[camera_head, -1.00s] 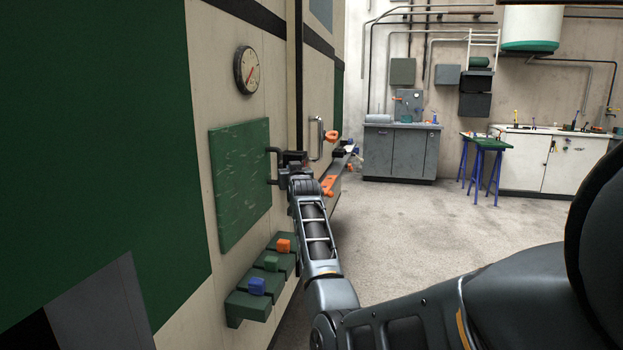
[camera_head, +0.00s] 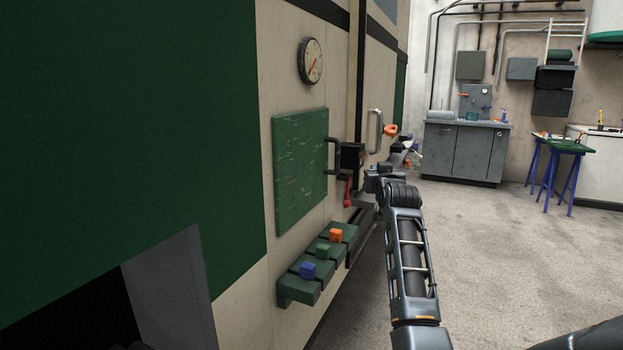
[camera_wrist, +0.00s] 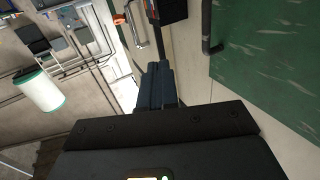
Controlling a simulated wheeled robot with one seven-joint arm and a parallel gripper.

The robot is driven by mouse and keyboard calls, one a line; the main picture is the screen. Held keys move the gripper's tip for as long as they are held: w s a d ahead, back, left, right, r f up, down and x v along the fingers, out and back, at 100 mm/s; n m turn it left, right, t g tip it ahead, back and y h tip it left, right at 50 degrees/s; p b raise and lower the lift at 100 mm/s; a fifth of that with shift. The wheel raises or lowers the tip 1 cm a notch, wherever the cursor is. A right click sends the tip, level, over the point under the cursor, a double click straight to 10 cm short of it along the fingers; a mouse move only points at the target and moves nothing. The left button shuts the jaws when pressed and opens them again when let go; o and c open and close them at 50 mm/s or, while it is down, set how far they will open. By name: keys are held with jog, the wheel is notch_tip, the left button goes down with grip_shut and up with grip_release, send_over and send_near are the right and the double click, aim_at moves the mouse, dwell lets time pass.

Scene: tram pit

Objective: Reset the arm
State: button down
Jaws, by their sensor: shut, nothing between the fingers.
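My arm reaches forward along the wall in the head view. My gripper (camera_head: 376,172) is at its far end, right of the green panel and apart from it, small and partly hidden by my wrist. In the wrist view the dark fingers of my gripper (camera_wrist: 157,85) are together with nothing between them. The green panel (camera_head: 299,170) has a black handle (camera_head: 332,157); both also show in the wrist view, the panel (camera_wrist: 265,60) at the right and the handle (camera_wrist: 206,30) left of it.
A black box (camera_head: 352,157) with a red lever (camera_head: 348,192) is on the wall close to my gripper. A green shelf (camera_head: 300,290) below holds blue, green and orange blocks. A gauge (camera_head: 311,60) hangs above. The floor (camera_head: 480,250) to the right is clear.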

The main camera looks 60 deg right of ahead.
jog(key=s+a+f+n+t+y, duration=0.1)
jog(key=a+f+n+t+y, duration=0.1)
jog(key=a+f, duration=0.75)
jog(key=s+a+f+n+t+y, duration=0.1)
jog(key=a+f+n+y, duration=0.3)
jog(key=a, duration=1.1)
jog(key=s+a+f+n+t+y, duration=0.1)
jog(key=a+f+t, duration=0.1)
jog(key=a+f, duration=0.8)
jog(key=s+a+r+n+t+y, duration=0.1)
jog(key=s+a+y, duration=0.1)
jog(key=s+a, duration=0.55)
jog(key=s+a+n+y, duration=0.2)
jog(key=s+a, duration=0.2)
jog(key=a, duration=0.6)
jog(key=s+a+r+n+y, duration=0.1)
jog(key=s+a+r+y, duration=0.1)
jog(key=s, duration=0.4)
jog(key=s+a+r+y, duration=0.2)
jog(key=s+a+r, duration=0.2)
jog(key=s+a, duration=0.2)
jog(key=shift+a+r+n, duration=0.15)
jog(key=shift+n, duration=0.25)
